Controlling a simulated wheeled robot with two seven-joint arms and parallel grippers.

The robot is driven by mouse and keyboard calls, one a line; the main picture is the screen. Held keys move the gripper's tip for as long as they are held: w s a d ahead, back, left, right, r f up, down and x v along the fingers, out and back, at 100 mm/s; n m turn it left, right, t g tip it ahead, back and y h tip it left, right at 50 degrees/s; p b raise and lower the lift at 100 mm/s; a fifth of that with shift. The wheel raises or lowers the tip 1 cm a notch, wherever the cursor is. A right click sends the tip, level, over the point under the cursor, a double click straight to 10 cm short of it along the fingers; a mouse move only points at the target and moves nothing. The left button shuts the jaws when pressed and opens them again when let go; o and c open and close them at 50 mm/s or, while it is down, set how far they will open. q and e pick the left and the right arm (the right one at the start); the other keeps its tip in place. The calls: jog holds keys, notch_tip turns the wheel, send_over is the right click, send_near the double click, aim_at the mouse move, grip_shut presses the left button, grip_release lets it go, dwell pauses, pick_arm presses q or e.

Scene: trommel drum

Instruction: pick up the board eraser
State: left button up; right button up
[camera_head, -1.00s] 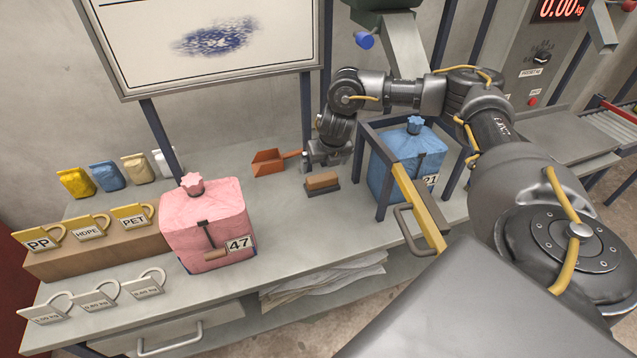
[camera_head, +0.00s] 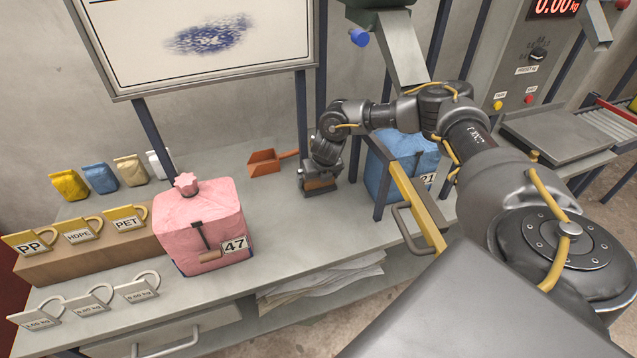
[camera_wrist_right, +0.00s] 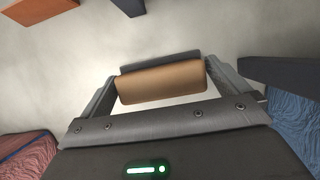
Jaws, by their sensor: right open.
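The board eraser (camera_head: 320,185) lies on the grey bench, with a tan wooden block on a dark pad. My right gripper (camera_head: 321,182) is lowered over it, partly hiding it in the head view. In the right wrist view the eraser (camera_wrist_right: 160,83) sits between the two fingers of my right gripper (camera_wrist_right: 163,88). The fingers are open, one at each end of the eraser; whether either touches it I cannot tell. My left gripper is not in view.
A blue sack (camera_head: 403,160) in a dark frame with a yellow bar stands close right of my right gripper. An orange scoop (camera_head: 266,162) lies to the left. A pink sack (camera_head: 203,225) stands farther left. The bench in front of the eraser is clear.

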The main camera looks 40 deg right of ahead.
jog(key=c, duration=0.7)
jog(key=shift+r, duration=0.35)
notch_tip(320, 180, up, 4)
jog(key=shift+r, duration=0.25)
notch_tip(320, 180, up, 4)
jog(key=shift+p, duration=0.4)
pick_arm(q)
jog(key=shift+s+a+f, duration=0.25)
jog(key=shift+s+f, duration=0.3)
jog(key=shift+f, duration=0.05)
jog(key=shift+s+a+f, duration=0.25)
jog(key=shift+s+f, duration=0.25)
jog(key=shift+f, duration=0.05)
pick_arm(e)
jog(key=shift+r, duration=0.45)
